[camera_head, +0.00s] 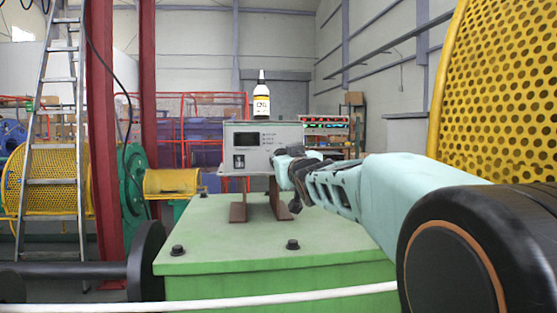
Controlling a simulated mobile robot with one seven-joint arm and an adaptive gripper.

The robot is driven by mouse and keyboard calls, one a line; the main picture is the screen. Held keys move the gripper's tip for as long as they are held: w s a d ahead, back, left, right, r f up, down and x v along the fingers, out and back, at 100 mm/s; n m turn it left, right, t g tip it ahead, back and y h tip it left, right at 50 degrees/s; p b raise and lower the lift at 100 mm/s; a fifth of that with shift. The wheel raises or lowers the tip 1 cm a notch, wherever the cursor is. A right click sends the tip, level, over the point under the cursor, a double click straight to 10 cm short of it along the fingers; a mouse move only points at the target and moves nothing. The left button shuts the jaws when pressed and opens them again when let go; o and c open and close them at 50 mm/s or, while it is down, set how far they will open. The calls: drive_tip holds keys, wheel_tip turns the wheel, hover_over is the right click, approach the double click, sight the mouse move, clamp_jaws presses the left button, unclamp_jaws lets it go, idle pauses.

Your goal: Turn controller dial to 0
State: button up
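The controller (232,163) is a light grey box with a dark display, small marked rows and a dark switch-like part low on its left side. It stands on brown metal legs above a green block. The dial cannot be made out; my gripper covers the lower right of the controller's front. My gripper (283,172) is at that lower right part, at the end of my pale teal arm. It is small and dark, and I cannot tell whether it touches the controller or how its fingers stand.
A yellow-labelled bottle (262,97) stands on the controller. The green block (240,232) has bolts on top. A perforated yellow guard (500,90) rises close on the right. A white bar (290,298) crosses the front. Red posts (103,150) and a ladder (55,130) stand left.

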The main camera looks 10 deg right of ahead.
drive_tip(key=shift+r+n, duration=0.1)
drive_tip(key=shift+n, duration=0.2)
idle(0.4)
drive_tip(key=o, duration=1.2)
drive_tip(key=shift+c, duration=0.2)
